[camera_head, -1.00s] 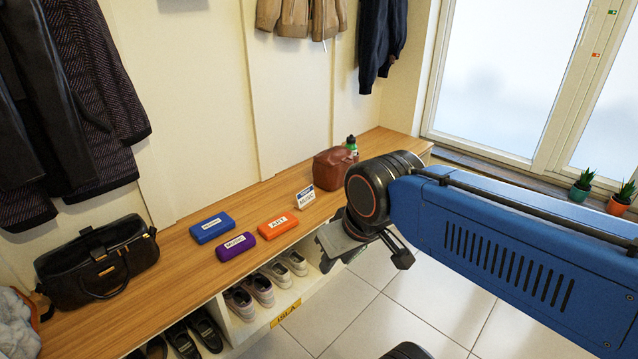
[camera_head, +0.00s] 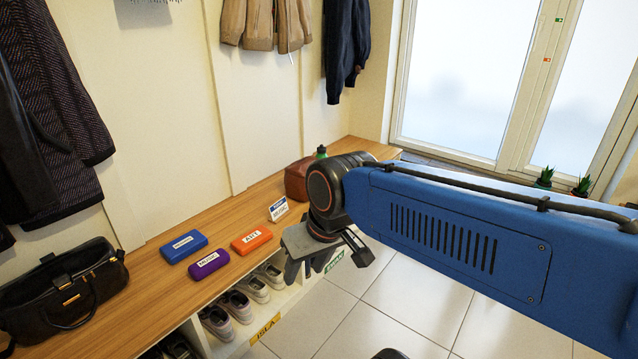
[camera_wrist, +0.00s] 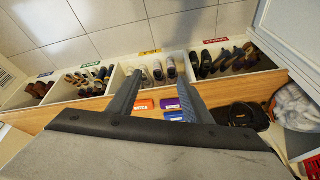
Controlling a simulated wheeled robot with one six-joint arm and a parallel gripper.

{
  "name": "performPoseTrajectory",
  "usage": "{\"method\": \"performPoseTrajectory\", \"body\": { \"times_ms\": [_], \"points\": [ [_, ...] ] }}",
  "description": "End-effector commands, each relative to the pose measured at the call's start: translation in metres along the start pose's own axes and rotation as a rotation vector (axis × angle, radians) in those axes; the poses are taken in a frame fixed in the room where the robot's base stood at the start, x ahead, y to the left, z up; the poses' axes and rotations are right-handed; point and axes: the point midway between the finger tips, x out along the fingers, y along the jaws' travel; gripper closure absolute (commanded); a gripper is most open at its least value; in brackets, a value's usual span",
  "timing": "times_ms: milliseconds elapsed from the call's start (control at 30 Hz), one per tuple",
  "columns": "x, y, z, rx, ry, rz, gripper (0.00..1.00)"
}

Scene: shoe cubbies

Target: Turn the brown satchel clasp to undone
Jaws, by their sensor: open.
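A very dark brown or black leather satchel (camera_head: 95,277) with carry handles stands on the wooden bench at the left of the head view. A small gold clasp (camera_head: 69,297) shows on its front; I cannot tell whether it is done up or undone. The satchel also shows in the wrist view (camera_wrist: 238,114), right of the fingers. A reddish-brown bag (camera_head: 296,181) is at the bench's far end, partly hidden by my arm. My gripper (camera_head: 312,264) is open and empty, in front of the bench and well right of the satchel. Its spread fingers show in the wrist view (camera_wrist: 160,98).
Blue (camera_head: 184,246), purple (camera_head: 209,264) and orange (camera_head: 252,241) labelled cases and a small sign (camera_head: 278,208) lie between. Shoe cubbies (camera_wrist: 100,103) are below the bench top. Coats hang above. Tiled floor (camera_head: 330,320) in front is clear.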

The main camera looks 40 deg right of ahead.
Motion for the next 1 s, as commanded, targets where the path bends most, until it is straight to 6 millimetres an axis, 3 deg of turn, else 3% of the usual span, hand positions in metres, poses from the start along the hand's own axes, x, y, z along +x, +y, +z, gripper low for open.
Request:
{"method": "performPoseTrajectory", "body": {
  "times_ms": [567, 767, 1000],
  "points": [
    [0.046, -0.014, -0.096, 0.59, -0.287, -0.274, 0.55],
    [0.066, -0.004, -0.139, 0.8, -0.363, -0.381, 0.55],
    [0.092, 0.023, -0.194, 1.053, -0.436, -0.521, 0.55]
  ]
}}
